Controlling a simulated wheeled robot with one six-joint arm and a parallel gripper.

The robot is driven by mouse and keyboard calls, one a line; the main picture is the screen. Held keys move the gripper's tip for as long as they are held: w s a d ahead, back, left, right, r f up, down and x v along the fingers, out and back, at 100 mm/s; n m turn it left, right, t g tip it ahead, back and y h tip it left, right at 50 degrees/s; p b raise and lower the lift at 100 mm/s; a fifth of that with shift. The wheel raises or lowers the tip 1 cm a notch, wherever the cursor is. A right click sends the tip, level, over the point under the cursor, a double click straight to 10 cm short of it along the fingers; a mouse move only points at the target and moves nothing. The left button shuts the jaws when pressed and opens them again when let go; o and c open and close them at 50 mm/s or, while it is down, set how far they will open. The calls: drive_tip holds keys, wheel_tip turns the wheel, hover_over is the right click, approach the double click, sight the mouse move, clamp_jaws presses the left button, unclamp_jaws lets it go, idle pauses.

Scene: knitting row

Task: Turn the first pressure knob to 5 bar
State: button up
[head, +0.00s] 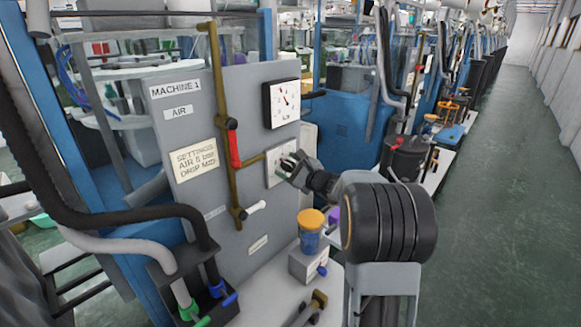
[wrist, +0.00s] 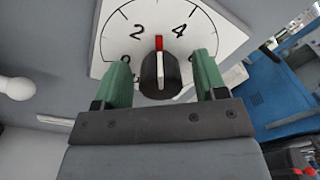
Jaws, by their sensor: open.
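The pressure knob (wrist: 159,75) is black with a white stripe, on a white dial plate (wrist: 112,42) marked 2 and 4. A red mark at the knob points up, between 2 and 4. My gripper (wrist: 162,63) is open, with one green finger on each side of the knob; I cannot tell if they touch it. In the head view my gripper (head: 289,164) is in front of the white plate (head: 273,178) and hides most of the knob. A square gauge (head: 281,103) with a red needle is above it on the grey panel (head: 216,85).
A settings card (head: 196,160) reads AIR 5 bar, DRIP MID. A brass pipe with a red lever (head: 234,148) runs just left of the plate. A yellow-lidded blue jar (head: 311,230) stands below my gripper. The aisle (head: 500,190) at right is clear.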

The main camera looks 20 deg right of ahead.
drive_tip(key=shift+c, duration=0.4)
drive_tip(key=c, duration=0.7)
drive_tip(key=shift+d, duration=0.1)
drive_tip(key=shift+c, duration=0.7)
drive_tip(key=shift+m, duration=0.3)
drive_tip(key=m+p, duration=0.2)
drive_tip(key=m, duration=0.3)
drive_tip(key=shift+r, duration=0.15)
drive_tip(key=m+p, duration=0.3)
drive_tip(key=m, duration=0.2)
drive_tip(key=shift+m, duration=0.7)
